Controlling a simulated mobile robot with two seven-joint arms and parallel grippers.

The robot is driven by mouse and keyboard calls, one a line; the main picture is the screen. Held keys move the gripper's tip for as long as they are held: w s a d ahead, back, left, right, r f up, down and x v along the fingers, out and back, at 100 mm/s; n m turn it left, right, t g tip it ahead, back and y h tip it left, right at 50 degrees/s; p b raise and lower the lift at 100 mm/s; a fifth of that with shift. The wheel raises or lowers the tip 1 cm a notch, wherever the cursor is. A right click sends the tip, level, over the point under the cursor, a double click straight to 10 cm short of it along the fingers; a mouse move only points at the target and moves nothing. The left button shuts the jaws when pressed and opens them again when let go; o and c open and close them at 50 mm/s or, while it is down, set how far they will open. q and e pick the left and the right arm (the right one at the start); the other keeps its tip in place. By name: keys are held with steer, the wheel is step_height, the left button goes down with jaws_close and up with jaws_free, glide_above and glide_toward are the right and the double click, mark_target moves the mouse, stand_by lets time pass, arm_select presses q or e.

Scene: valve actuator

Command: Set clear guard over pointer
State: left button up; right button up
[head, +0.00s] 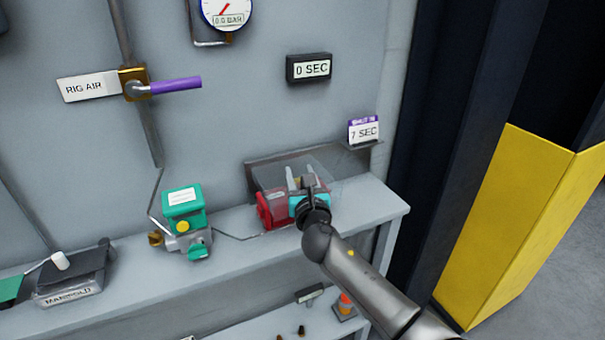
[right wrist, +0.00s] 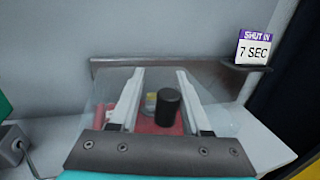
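The clear guard (head: 268,178) is a see-through cover at the red valve actuator (head: 271,209) on the shelf. In the right wrist view the guard (right wrist: 103,100) shows faintly around my fingers, with red and yellow parts behind it. A black cylinder (right wrist: 168,108) stands between my fingers, with a gap on each side. I cannot tell whether it belongs to the guard or the actuator. I cannot make out the pointer for certain. My right gripper (head: 301,172), also in the right wrist view (right wrist: 160,75), is open, fingers toward the wall. My left gripper is not in view.
A dark ledge along the wall carries a "SHUT IN 7 SEC" card (head: 363,131). A green-topped device (head: 184,215) stands left on the shelf (head: 384,202). A purple-handled valve (head: 175,86) and a "0 SEC" display (head: 309,67) are on the wall. The shelf's right end is clear.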

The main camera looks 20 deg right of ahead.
steer(key=shift+o, duration=0.4)
steer(key=shift+d, duration=0.15)
steer(key=shift+s, duration=0.25)
steer(key=s+a+p, duration=0.1)
steer(key=s+a, duration=0.1)
steer(key=s, duration=1.2)
steer(key=shift+s+a+p, duration=0.3)
steer(key=shift+a, duration=0.1)
